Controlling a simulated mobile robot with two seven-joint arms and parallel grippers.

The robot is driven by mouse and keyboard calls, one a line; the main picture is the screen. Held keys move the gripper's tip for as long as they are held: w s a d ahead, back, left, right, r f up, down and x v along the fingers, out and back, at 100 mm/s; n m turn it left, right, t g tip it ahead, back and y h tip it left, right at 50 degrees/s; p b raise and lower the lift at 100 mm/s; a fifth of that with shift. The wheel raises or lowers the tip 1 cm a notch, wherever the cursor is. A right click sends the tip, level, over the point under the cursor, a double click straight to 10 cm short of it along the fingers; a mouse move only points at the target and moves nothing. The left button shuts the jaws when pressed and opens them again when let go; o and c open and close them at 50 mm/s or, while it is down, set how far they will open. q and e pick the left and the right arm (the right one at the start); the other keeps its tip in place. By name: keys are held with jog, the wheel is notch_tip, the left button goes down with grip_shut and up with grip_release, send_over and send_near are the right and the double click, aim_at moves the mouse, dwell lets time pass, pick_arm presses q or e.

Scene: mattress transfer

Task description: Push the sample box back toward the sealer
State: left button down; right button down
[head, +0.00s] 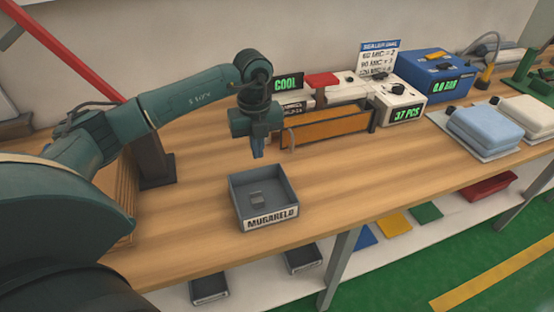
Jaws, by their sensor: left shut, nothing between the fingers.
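The sample box is a small grey open tray (238,207) with a white front label reading roughly "MUGARELD". My left gripper (258,153) points down, shut and empty, above and just behind the box's back wall. Whether it touches the box I cannot tell. The sealer (346,92), a white machine with a red top part and a "COOL" display, stands behind the box, with an orange-brown panel (325,130) in front of it. My right gripper is not in view.
A white counter unit (403,102) reading "37 PCS" and a blue unit (434,66) stand at the back right. Light blue (484,130) and cream (527,115) cushion-like packs lie farther right. The table right of the box is clear. A dark post (152,158) stands left.

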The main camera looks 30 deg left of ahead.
aim_at(259, 186)
pick_arm(q)
jog(key=f, duration=0.9)
jog(key=shift+s+f+p, duration=0.25)
jog(key=shift+f+p, duration=0.15)
